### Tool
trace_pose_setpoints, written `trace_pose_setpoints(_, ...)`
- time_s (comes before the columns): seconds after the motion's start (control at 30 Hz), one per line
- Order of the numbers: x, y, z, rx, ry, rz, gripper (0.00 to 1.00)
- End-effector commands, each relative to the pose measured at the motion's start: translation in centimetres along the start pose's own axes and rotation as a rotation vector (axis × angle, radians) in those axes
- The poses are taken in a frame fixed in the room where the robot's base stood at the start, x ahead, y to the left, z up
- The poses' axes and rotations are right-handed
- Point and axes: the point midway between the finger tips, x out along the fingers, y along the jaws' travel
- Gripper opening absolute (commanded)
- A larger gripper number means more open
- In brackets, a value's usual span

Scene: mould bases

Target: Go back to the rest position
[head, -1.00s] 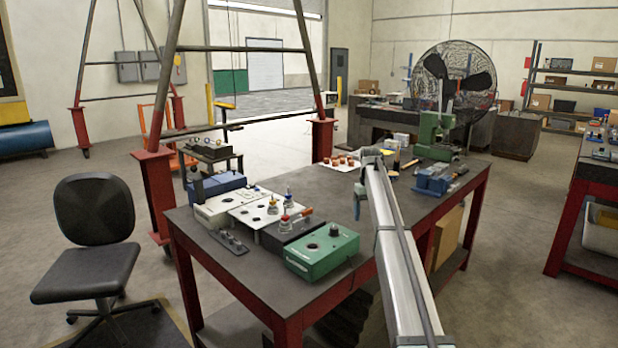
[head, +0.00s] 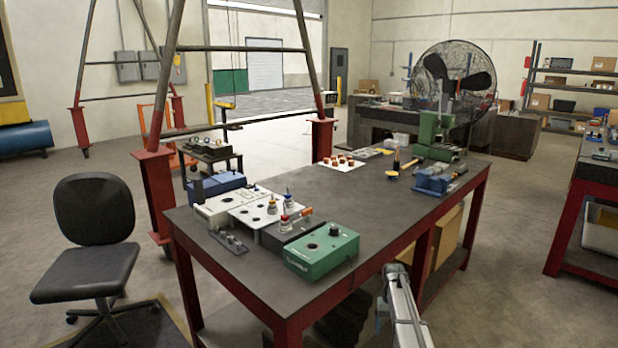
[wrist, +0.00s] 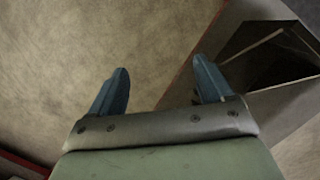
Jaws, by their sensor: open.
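My gripper (wrist: 161,72) is open in the wrist view, its two blue fingers apart with nothing between them. Below them are bare floor and the red edge of a table frame. In the head view my arm is low at the front edge of the workbench (head: 345,215), and the fingers cannot be made out clearly there. The green mould base (head: 322,250), the white plates (head: 243,200) and the dark block (head: 290,232) stand on the left part of the bench, apart from my arm. Small knobbed pieces stand on the plate and block.
A white sheet with several small reddish pieces (head: 343,162) lies at the back of the bench. A blue vise (head: 434,180) and a green machine (head: 433,135) stand at the right. The bench's middle is clear. An office chair (head: 92,240) stands at left.

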Motion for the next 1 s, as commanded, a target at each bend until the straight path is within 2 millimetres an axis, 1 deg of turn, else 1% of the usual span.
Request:
trace_pose_setpoints(0.03,2.4,-0.5,1.9,-0.004,-0.016,-0.001,0.81)
trace_pose_setpoints(0.07,3.6,-0.8,2.6,-0.007,-0.023,-0.001,0.81)
trace_pose_setpoints(0.1,5.2,-1.1,3.5,-0.010,-0.032,-0.001,0.81)
trace_pose_setpoints(0.27,11.2,-2.5,7.8,-0.023,-0.070,-0.002,0.81)
trace_pose_setpoints(0.3,12.6,-2.8,9.0,-0.025,-0.079,-0.002,0.81)
trace_pose_setpoints(0.37,14.7,-3.2,10.8,-0.029,-0.093,-0.003,0.81)
trace_pose_setpoints(0.4,16.0,-3.4,12.0,-0.032,-0.103,-0.003,0.81)
trace_pose_setpoints(0.47,17.9,-3.8,13.8,-0.036,-0.116,-0.003,0.81)
trace_pose_setpoints(0.5,19.1,-4.1,15.1,-0.039,-0.126,-0.003,0.81)
trace_pose_setpoints(0.67,23.6,-4.9,20.4,-0.050,-0.163,-0.003,0.81)
trace_pose_setpoints(0.8,27.0,-5.5,25.2,-0.059,-0.196,-0.002,0.81)
trace_pose_setpoints(0.97,30.3,-6.0,30.9,-0.069,-0.233,0.000,0.81)
trace_pose_setpoints(1.0,31.0,-6.1,32.4,-0.071,-0.244,0.000,0.81)
